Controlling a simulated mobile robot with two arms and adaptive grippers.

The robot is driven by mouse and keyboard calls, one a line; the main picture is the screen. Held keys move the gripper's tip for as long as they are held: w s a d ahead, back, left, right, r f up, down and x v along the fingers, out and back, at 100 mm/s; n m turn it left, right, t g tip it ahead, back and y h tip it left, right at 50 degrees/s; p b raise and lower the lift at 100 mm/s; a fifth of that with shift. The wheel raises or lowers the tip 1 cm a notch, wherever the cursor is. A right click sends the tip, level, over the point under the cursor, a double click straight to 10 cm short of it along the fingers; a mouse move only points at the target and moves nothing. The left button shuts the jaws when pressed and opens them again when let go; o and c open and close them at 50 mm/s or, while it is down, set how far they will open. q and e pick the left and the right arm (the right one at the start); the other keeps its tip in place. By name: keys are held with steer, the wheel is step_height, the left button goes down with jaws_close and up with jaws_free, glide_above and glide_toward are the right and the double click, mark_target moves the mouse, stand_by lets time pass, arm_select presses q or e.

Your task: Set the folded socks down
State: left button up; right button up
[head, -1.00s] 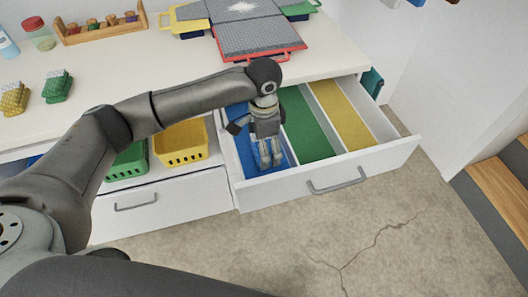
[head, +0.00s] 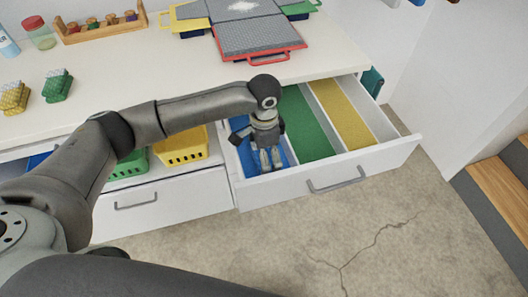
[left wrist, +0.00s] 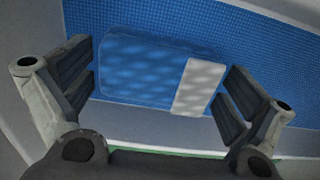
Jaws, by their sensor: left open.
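The folded socks (left wrist: 150,70), blue with a white band at one end, lie on the blue drawer lining (left wrist: 255,40) in the left wrist view. My left gripper (left wrist: 157,90) is open, with one finger on each side of the socks and little gap at either end. In the head view my left gripper (head: 268,160) points down into the blue left compartment (head: 243,150) of the open drawer (head: 315,172). It hides the socks there. My right gripper is not in view.
The green compartment (head: 303,125) and yellow compartment (head: 343,112) look empty. A yellow basket (head: 182,148) and green basket (head: 130,165) sit left of the drawer.

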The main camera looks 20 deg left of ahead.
arm_select(q)
step_height(320, 180, up, 12)
steer(key=shift+r, duration=0.2)
stand_by(0.4)
steer(key=shift+f, duration=0.1)
